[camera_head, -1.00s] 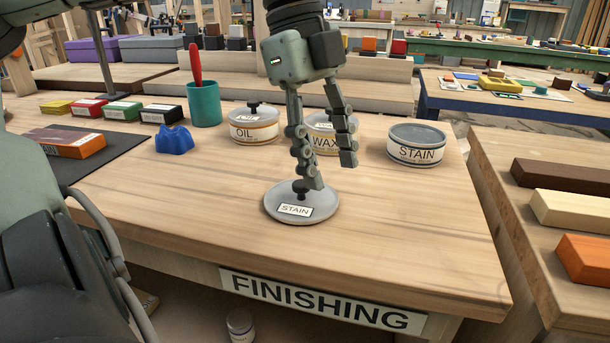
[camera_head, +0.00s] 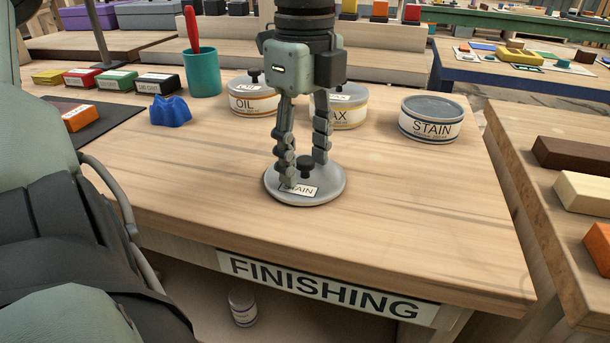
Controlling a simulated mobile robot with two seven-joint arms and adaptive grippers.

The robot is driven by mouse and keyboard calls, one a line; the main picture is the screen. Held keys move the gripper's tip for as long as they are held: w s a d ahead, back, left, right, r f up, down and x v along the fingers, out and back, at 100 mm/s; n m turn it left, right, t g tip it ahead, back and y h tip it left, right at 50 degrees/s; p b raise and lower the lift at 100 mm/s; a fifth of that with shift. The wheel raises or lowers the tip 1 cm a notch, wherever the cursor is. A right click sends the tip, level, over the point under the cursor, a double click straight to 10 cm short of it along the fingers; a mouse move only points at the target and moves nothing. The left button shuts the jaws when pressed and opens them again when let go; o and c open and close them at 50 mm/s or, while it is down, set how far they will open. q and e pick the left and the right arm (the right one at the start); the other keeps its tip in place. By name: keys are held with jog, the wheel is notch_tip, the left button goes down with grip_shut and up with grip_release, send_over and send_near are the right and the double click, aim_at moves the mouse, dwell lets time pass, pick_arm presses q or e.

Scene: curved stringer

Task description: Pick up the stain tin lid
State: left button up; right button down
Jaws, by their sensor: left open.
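The stain tin lid (camera_head: 322,194) is a round grey disc with a black knob (camera_head: 305,168) and a white label. It lies flat on the bench top (camera_head: 420,215) near its front edge. My left gripper (camera_head: 305,172) points down over the lid, its fingers apart on either side of the knob. My right gripper is not in view.
The oil tin (camera_head: 255,105) and wax tin (camera_head: 348,110) stand behind my left gripper, each lidded. Bench space right of the lid is clear.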

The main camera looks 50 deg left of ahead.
pick_arm(q)
grip_shut()
dwell(0.3)
jog(key=shift+r, duration=0.15)
